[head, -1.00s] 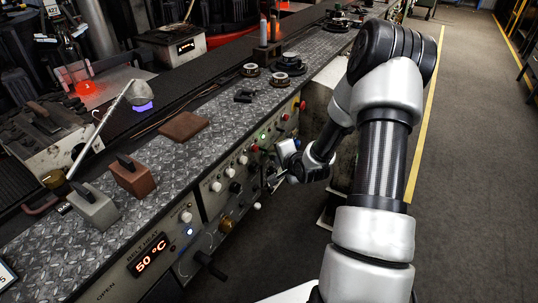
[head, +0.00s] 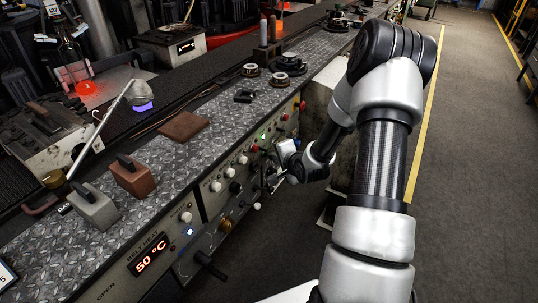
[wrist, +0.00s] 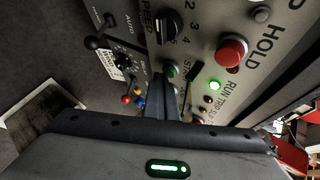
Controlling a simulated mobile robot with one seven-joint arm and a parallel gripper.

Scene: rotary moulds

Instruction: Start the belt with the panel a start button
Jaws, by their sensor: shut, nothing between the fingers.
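The control panel (wrist: 205,25) fills the upper part of the wrist view, seen rotated. On it are a small green button (wrist: 172,70) beside the label START, a red button (wrist: 232,52) by HOLD, and a lit green lamp (wrist: 214,85) by RUN. My gripper (wrist: 172,88) is shut and empty. Its dark fingertips lie just below the green button in the picture; whether they touch it I cannot tell. In the head view my gripper (head: 272,180) is at the bench's front panel, small and partly hidden by its own wrist.
A black speed knob (wrist: 167,25) and a black-handled lever (wrist: 95,43) flank the green button. In the head view a heat display (head: 149,257) reads 50 °C. Metal blocks (head: 95,206) stand on the tread-plate bench top. The floor at right is clear.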

